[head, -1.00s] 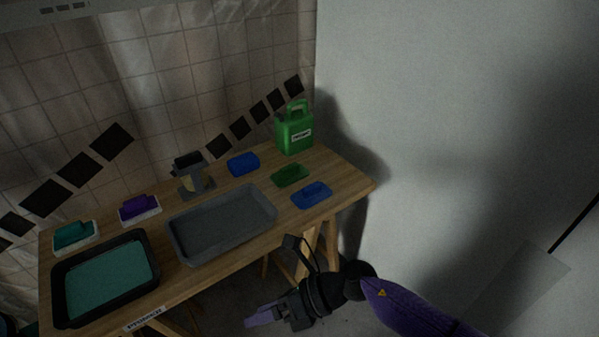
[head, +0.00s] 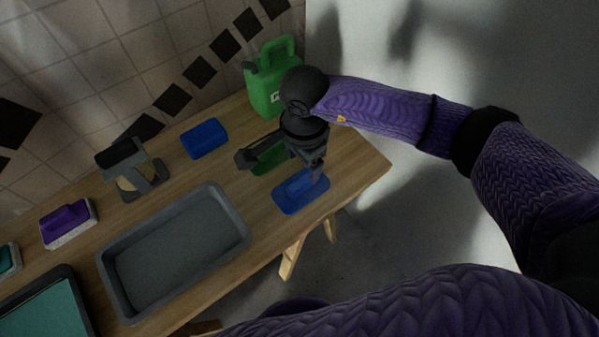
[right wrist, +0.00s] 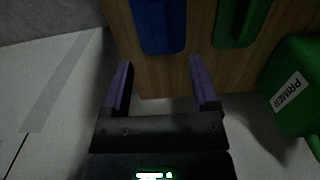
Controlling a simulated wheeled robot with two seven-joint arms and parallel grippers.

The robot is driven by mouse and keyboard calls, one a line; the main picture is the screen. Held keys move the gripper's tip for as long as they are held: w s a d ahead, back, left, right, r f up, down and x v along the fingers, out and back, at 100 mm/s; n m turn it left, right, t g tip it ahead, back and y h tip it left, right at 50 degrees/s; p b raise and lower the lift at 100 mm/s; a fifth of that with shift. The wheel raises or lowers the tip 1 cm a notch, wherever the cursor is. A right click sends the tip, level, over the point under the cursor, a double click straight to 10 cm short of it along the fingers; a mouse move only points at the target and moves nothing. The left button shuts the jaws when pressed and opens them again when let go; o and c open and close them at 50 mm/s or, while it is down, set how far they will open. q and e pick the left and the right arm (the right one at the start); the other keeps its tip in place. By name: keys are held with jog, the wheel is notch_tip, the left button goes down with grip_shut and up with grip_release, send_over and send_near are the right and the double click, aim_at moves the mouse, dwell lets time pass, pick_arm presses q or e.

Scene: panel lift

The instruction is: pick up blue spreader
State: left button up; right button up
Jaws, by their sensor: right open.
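The blue spreader (head: 292,197) lies flat near the right end of the wooden table in the head view, with a raised grip on top. My right gripper (head: 317,172) is above it and hides part of it. In the right wrist view the spreader (right wrist: 158,24) shows beyond the open fingers (right wrist: 160,66), roughly in line with the gap between them. The fingers are empty and apart from the spreader. My left gripper is not in view.
A green spreader (head: 270,157) lies just behind the blue one, partly hidden by my gripper. A green primer jug (head: 262,88) stands at the back. A grey tray (head: 175,250) is to the left. Another blue piece (head: 205,138) lies farther back. A wall borders the right.

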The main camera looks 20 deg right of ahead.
aim_at(301, 181)
jog(key=f+b, duration=0.1)
jog(key=f, duration=0.3)
jog(key=f+b, duration=0.2)
jog(key=f, duration=0.2)
jog(key=shift+s+a, duration=0.1)
jog(key=shift+a, duration=0.1)
jog(key=shift+r, duration=0.15)
jog(key=shift+c, duration=1)
jog(key=c, duration=0.7)
grip_shut()
